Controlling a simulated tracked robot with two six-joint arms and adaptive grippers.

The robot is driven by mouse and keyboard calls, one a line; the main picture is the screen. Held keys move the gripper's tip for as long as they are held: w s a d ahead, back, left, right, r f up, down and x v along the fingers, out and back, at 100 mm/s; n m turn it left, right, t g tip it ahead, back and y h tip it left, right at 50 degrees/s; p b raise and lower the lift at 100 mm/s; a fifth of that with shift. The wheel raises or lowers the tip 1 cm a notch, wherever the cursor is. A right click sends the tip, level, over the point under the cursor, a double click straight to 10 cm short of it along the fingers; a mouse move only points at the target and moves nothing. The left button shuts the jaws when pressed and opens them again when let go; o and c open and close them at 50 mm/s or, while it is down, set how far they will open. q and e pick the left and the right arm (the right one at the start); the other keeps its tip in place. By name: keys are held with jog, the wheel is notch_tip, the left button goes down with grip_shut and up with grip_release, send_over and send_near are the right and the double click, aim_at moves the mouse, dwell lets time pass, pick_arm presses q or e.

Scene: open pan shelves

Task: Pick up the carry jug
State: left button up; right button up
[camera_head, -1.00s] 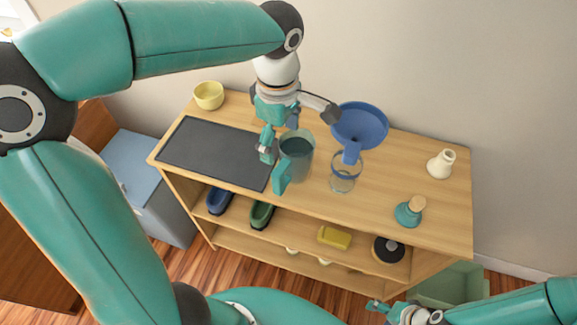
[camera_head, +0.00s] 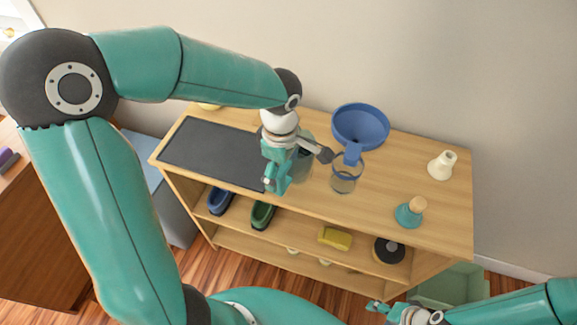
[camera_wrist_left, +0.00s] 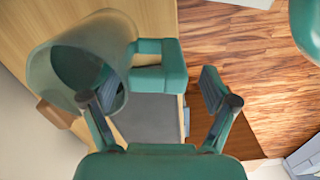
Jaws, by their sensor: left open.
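The carry jug (camera_head: 304,166) is a see-through grey-green vessel with a teal handle, standing on the shelf top. In the head view my left gripper and wrist hide much of it, including most of the handle. In the left wrist view the jug body (camera_wrist_left: 62,72) is at upper left and its handle (camera_wrist_left: 165,72) reaches right. My left gripper (camera_head: 276,182) is open at the handle side. In the left wrist view the handle lies between the spread fingers (camera_wrist_left: 160,95); contact cannot be told. My right gripper (camera_head: 376,307) is low at right, away from the jug.
A dark mat (camera_head: 210,152) lies to the left. The shelf's front edge is near the gripper.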

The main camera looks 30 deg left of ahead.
pick_arm(q)
grip_shut()
dwell(0.3)
notch_tip(320, 180, up, 20)
jog(key=p, duration=0.1)
dwell(0.7)
jog(key=shift+c, duration=2.4)
grip_release()
grip_shut()
